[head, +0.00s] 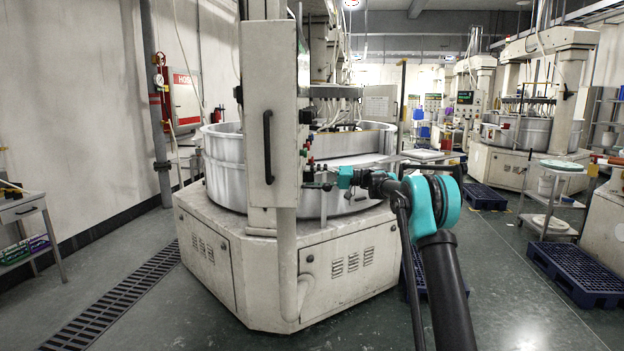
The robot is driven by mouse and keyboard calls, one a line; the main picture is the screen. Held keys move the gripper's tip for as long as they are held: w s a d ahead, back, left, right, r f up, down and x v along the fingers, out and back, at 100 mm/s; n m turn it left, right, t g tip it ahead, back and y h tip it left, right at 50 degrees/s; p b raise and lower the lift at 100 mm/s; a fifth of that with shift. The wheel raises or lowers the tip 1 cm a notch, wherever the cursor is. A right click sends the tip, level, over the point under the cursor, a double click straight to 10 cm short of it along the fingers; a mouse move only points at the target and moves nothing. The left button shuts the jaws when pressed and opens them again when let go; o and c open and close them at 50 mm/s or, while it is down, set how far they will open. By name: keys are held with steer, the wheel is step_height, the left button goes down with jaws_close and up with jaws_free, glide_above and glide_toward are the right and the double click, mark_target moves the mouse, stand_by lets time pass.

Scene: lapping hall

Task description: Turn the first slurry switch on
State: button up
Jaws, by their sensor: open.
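The near lapping machine (240,258) stands in the middle of the head view. Its upright control cabinet (268,110) has a panel turned to the right, seen nearly edge-on. Small coloured knobs and buttons (308,150), red and green among them, stick out from this panel. I cannot tell which is the first slurry switch. My arm reaches in from the lower right. My gripper (316,180) is open, just right of the panel's lower part, by the lower knobs. Its fingers are small and dark here. I cannot tell whether they touch a knob.
The machine's round metal tub (225,165) lies behind the cabinet. A blue pallet (580,270) and a cart (552,190) stand at the right. A drain grate (115,305) runs along the floor at the left. The floor at front left is clear.

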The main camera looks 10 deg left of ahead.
steer(key=c, duration=1.2)
steer(key=shift+m, duration=0.3)
steer(key=m, duration=1.1)
steer(key=shift+m, duration=0.3)
steer(key=o, duration=1.2)
